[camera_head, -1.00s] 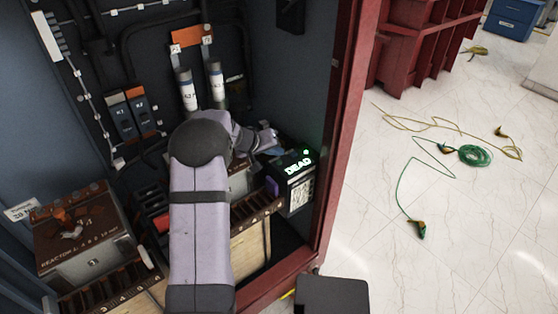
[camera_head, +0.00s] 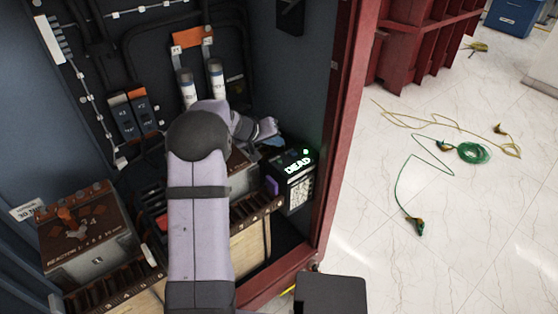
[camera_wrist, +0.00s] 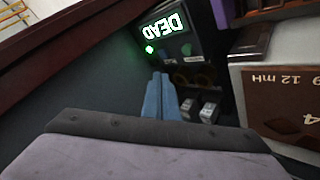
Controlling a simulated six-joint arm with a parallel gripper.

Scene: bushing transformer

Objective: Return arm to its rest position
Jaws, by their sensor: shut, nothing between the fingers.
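My arm (camera_head: 200,235) reaches up from the bottom of the head view into the open cabinet. My gripper, in the wrist view (camera_wrist: 160,97), shows as two blue-grey fingers pressed together with nothing between them. It points toward the dark box with a lit green "DEAD" display (camera_wrist: 165,32). That box also stands at the right inside the cabinet in the head view (camera_head: 291,182).
A reactor block (camera_head: 88,230) sits at the cabinet's left, and a brown-topped block (camera_wrist: 285,100) lies close right in the wrist view. The red cabinet frame (camera_head: 340,130) bounds the right side. Green and yellow leads (camera_head: 474,153) lie on the open floor beyond.

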